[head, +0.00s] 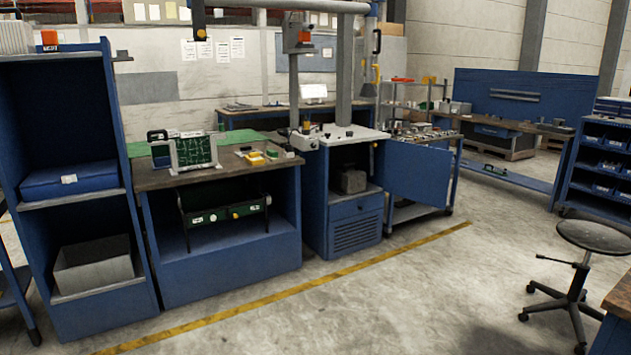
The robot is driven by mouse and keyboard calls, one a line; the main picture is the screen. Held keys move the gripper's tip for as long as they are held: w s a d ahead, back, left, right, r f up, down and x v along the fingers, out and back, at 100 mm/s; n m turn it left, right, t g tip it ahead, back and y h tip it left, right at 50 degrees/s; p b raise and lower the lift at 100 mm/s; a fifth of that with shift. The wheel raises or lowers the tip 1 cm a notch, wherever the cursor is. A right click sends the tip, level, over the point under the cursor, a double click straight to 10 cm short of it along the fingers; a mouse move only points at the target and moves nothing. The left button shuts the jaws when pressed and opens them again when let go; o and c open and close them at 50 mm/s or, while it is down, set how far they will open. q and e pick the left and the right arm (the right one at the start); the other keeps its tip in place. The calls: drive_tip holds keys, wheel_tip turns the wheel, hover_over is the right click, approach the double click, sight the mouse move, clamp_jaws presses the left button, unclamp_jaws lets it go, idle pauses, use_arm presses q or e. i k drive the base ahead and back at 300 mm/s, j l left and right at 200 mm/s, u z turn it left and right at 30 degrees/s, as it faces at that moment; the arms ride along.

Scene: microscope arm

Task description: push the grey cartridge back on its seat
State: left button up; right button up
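I cannot clearly pick out the grey cartridge or its seat at this distance. A dark grey block (352,182) sits in the open upper bay of the blue cabinet (343,230) in the middle of the head view; I cannot tell if it is the cartridge. A grey post stand (294,95) with small parts at its foot rises by the cabinet's white top (352,134). Neither of my grippers is in view.
A workbench (170,179) with a green board (195,151) stands left of the cabinet. A blue door (418,174) is open on its right. A blue shelf (25,120) is at far left, a stool (592,236) at right. The concrete floor (440,285) between is clear.

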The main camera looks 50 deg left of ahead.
sight(352, 180)
drive_tip(key=u, duration=1.45)
drive_tip(key=i, duration=5.95)
drive_tip(key=l, duration=0.05)
